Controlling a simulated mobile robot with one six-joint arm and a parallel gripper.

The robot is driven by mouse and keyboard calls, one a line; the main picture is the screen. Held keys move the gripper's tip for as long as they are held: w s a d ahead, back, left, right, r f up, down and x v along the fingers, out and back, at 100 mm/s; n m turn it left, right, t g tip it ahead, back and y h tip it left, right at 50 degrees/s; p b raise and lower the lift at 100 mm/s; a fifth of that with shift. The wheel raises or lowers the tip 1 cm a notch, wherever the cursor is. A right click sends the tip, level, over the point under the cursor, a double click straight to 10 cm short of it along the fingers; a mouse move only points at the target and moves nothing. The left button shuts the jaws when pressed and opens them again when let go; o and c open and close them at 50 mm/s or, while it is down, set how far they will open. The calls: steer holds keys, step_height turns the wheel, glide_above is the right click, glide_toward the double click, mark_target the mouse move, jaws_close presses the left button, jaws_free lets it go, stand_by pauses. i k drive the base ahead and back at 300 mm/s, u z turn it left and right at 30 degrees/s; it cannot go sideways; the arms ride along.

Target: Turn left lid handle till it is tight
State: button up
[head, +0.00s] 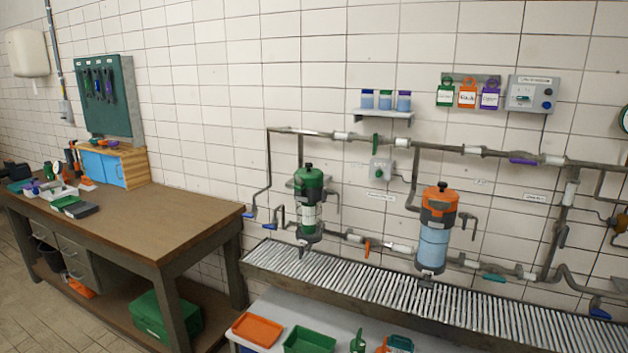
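Two upright filter housings stand at the wall above the slatted drain channel. The left housing (309,222) has a green lid (309,182) with a black knob on top, and a grey bent handle (331,196) sticks out at its right side. The right housing (433,245) is blue with an orange lid (440,203), a black knob and a similar grey handle (466,221). The left lid looks seated on its body, but how tight it is cannot be told from here. My gripper is not in view.
A brown workbench (150,215) with trays and tools fills the left. A grey surface below the drain channel (380,285) holds an orange tray (258,329) and a green tray (310,341). Pipes with coloured valve levers run along the wall around both housings.

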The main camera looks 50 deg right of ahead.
mark_target(300, 182)
steer(key=u, duration=0.3)
steer(key=i, duration=1)
steer(key=z, duration=0.25)
